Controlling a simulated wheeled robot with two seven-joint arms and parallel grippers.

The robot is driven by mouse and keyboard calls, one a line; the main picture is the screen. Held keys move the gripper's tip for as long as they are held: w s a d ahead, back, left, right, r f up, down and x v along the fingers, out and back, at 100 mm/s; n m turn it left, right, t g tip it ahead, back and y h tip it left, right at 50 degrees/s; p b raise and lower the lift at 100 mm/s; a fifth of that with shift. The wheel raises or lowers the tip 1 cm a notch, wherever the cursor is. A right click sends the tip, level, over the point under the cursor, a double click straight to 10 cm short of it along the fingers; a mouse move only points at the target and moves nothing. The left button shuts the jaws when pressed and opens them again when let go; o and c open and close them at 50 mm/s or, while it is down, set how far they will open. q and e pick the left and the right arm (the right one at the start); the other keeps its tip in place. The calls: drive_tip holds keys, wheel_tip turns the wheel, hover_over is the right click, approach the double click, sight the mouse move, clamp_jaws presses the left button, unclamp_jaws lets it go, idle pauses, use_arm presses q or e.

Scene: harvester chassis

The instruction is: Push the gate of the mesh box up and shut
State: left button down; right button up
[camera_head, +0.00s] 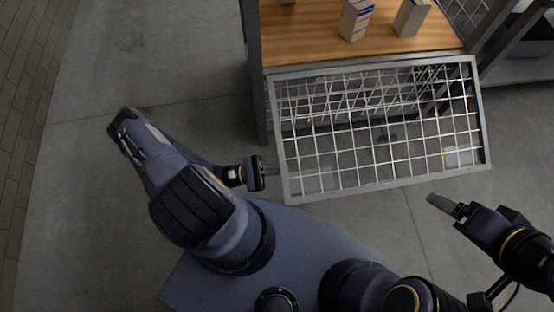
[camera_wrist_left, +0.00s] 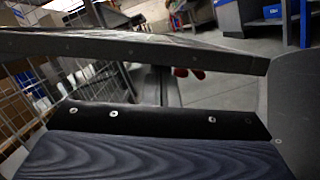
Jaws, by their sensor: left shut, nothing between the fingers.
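The gate (camera_head: 285,150) is a wire-mesh panel in a grey frame. In the head view it hangs out from the wooden-topped mesh box towards me, folded down and open. My left gripper (camera_head: 274,171) is shut and empty. Its fingertips are at the left edge of the gate frame; whether they touch it or sit under it I cannot tell.
The wooden top (camera_head: 300,35) of the box carries several small cartons, one of them a striped carton (camera_head: 355,20). A grey post (camera_head: 254,80) stands at the box's left. Grey floor (camera_head: 90,200) is clear to the left.

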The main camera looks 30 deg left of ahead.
use_arm(q)
wheel_tip(320, 180, up, 24)
drive_tip(key=s+n+t+y+p, duration=0.1)
drive_tip(key=n+t+y+p, duration=0.15)
drive_tip(key=n+p, duration=1.1)
drive_tip(key=w+a+r+n+t+y+p, duration=0.1)
drive_tip(key=w+a+r+n+p, duration=0.15)
drive_tip(key=r+p, duration=0.3)
drive_tip(key=w+a+r+n+t+y+p, duration=0.1)
drive_tip(key=w+r+n+p, duration=0.1)
drive_tip(key=w+r+p, duration=0.3)
drive_tip(key=w+a+r+n+p, duration=0.1)
drive_tip(key=w+a+r+n, duration=0.2)
drive_tip(key=w+a, duration=0.2)
drive_tip(key=w+a+r+n+y+p, duration=0.1)
drive_tip(key=w+a+r+n, duration=0.3)
drive_tip(key=w+a, duration=0.2)
drive_tip(key=w+g, duration=0.1)
drive_tip(key=w, duration=0.1)
drive_tip(key=shift+w+a+r+n, duration=0.15)
drive_tip(key=shift+w+r+n, duration=0.15)
drive_tip(key=shift+w, duration=0.05)
drive_tip(key=shift+y, duration=0.25)
